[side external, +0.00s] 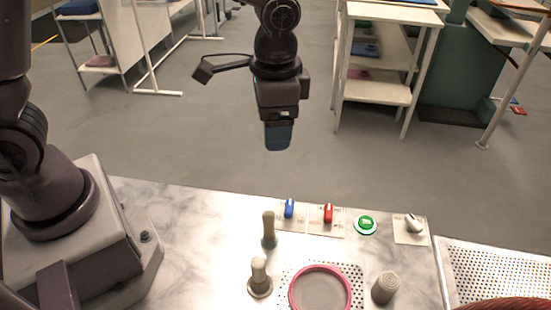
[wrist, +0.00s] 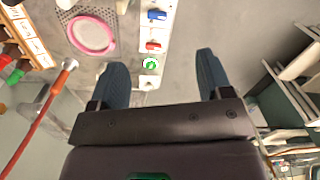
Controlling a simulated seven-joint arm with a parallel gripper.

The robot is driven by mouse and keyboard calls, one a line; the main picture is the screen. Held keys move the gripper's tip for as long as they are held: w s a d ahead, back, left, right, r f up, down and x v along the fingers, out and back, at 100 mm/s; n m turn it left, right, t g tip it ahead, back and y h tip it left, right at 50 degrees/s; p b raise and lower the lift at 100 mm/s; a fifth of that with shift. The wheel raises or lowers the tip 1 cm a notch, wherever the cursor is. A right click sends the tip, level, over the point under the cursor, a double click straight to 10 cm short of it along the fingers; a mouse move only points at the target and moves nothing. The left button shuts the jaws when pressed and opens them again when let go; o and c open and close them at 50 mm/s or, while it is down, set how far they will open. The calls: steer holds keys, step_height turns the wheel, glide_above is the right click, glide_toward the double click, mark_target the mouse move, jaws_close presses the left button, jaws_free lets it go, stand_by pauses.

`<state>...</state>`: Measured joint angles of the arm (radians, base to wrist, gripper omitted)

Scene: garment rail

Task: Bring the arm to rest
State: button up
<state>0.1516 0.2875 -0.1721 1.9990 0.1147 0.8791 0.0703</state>
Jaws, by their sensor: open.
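My gripper (side external: 278,135) hangs in the air above and behind the far edge of the marbled worktop (side external: 190,220), fingers pointing down. In the wrist view my gripper (wrist: 160,85) shows its two dark blue fingers spread apart with nothing between them. It touches nothing.
On the worktop are a blue switch (side external: 289,208), a red switch (side external: 328,213), a green button (side external: 366,224), a white knob (side external: 413,224), a pink-rimmed round plate (side external: 320,290) and upright pegs (side external: 269,229). White shelves (side external: 380,70) stand behind. The air around my gripper is clear.

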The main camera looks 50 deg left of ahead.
steer(key=s+a+r+n+t, duration=0.5)
steer(key=s+a+r, duration=0.4)
steer(key=s+r, duration=0.3)
steer(key=shift+s+a+r+t, duration=0.3)
steer(key=shift+s+a, duration=0.1)
steer(key=shift+s, duration=0.75)
